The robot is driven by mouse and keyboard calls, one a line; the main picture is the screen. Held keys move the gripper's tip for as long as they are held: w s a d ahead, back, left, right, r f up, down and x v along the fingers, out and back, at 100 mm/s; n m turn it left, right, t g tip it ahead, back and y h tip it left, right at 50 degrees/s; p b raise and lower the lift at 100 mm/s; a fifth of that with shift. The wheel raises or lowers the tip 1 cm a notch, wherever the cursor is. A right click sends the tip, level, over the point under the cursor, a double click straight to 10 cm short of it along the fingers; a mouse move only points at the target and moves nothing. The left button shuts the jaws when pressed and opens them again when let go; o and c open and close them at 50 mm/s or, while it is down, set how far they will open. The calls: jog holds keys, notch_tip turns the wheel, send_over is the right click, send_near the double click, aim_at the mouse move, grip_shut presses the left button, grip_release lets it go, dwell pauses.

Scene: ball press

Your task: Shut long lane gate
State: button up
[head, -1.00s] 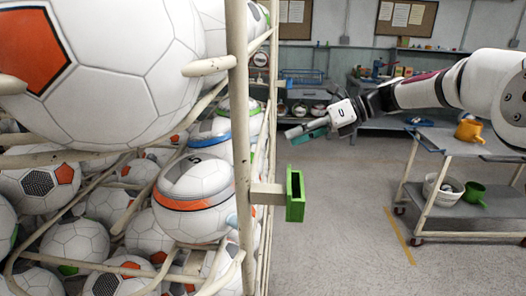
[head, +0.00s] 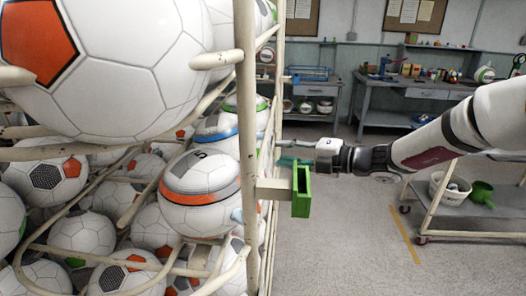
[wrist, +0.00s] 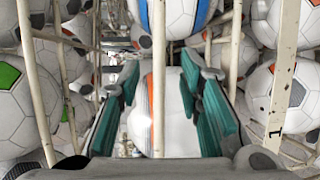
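A tall cream metal rack (head: 246,120) full of balls fills the left of the head view. A green U-shaped bracket (head: 301,190) sticks out to the right on a short cream arm from its front upright. I cannot tell which bars form the long lane gate. My gripper (head: 283,153) is at the rack's right side, its fingertips partly hidden by the bars. In the wrist view my teal-padded gripper (wrist: 160,88) is open, with a thin cream upright bar (wrist: 158,55) between its fingers, not visibly clamped. A white ball with an orange stripe (wrist: 178,125) lies behind that bar.
Several balls (head: 80,235) are packed behind the bars, and a large ball (head: 140,60) sits high at the front. A cart (head: 470,208) with a white bucket and green cup stands at right. Workbenches (head: 400,95) line the back. The floor between is clear.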

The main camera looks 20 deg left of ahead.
aim_at(263, 148)
jog(key=x, duration=0.7)
jog(key=shift+a, duration=0.1)
jog(key=shift+s, duration=0.1)
jog(key=shift+c, duration=0.3)
